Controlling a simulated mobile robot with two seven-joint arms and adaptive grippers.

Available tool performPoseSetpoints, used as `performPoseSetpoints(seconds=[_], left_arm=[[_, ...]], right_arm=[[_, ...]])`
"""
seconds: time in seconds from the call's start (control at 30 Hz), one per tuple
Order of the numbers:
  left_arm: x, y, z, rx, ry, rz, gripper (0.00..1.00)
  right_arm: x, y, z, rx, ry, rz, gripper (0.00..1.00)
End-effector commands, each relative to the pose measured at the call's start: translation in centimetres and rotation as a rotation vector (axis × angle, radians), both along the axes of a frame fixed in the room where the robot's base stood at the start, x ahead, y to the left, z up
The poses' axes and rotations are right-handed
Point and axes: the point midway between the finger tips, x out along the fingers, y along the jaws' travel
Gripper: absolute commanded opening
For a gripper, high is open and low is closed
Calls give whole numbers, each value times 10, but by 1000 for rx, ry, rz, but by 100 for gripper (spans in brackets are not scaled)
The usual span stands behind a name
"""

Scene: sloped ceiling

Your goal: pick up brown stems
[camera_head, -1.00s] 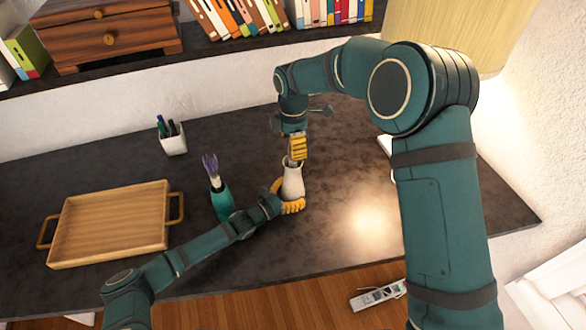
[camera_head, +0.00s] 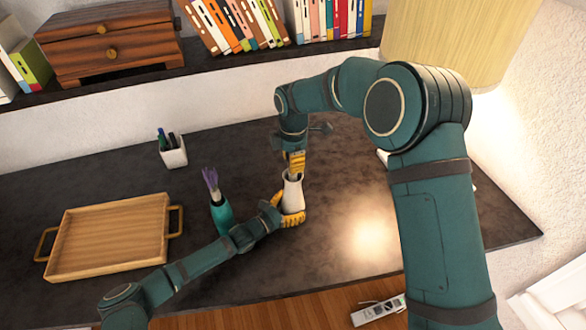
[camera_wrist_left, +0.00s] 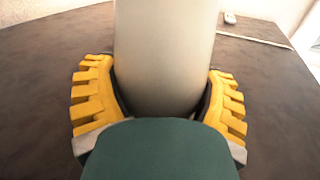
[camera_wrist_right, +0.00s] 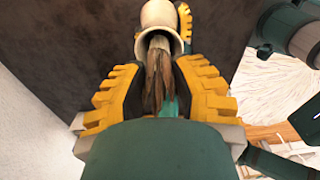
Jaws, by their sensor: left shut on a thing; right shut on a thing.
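A white vase (camera_head: 292,192) stands on the dark desk. My left gripper (camera_head: 290,216) is shut around its lower body; in the left wrist view the yellow fingers (camera_wrist_left: 160,110) press on both sides of the vase (camera_wrist_left: 165,55). My right gripper (camera_head: 294,160) is above the vase mouth. In the right wrist view the right gripper (camera_wrist_right: 160,85) is shut on the brown stems (camera_wrist_right: 157,75), whose far ends sit inside the mouth of the vase (camera_wrist_right: 158,20). The stems are mostly hidden in the head view.
A teal vase (camera_head: 222,215) with purple flowers (camera_head: 211,180) stands just left of the white vase. A wooden tray (camera_head: 110,235) lies at the left of the desk (camera_head: 350,195). A pen cup (camera_head: 173,154) stands behind. A lamp (camera_head: 450,35) is at the right back.

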Motion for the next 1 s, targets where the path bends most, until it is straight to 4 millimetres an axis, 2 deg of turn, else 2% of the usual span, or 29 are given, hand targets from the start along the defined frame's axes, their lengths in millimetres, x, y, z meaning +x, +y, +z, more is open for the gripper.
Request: performPoseSetpoints(seconds=[0.17, 0.27, 0.7, 0.9, 1.0], left_arm=[[0, 0, -1, 2, 0, 0, 31], [0, 0, -1, 3, 1, 0, 31], [0, 0, -1, 2, 0, 0, 31], [0, 0, -1, 2, 1, 0, 31], [0, 0, -1, 2, 1, 0, 31]], right_arm=[[1, 0, 23, 3, -5, 0, 3], [1, 0, 46, 2, -7, -1, 3], [1, 1, 184, 2, -7, -1, 3], [1, 1, 236, 2, -5, 0, 3], [1, 1, 255, 1, -4, 0, 3]])
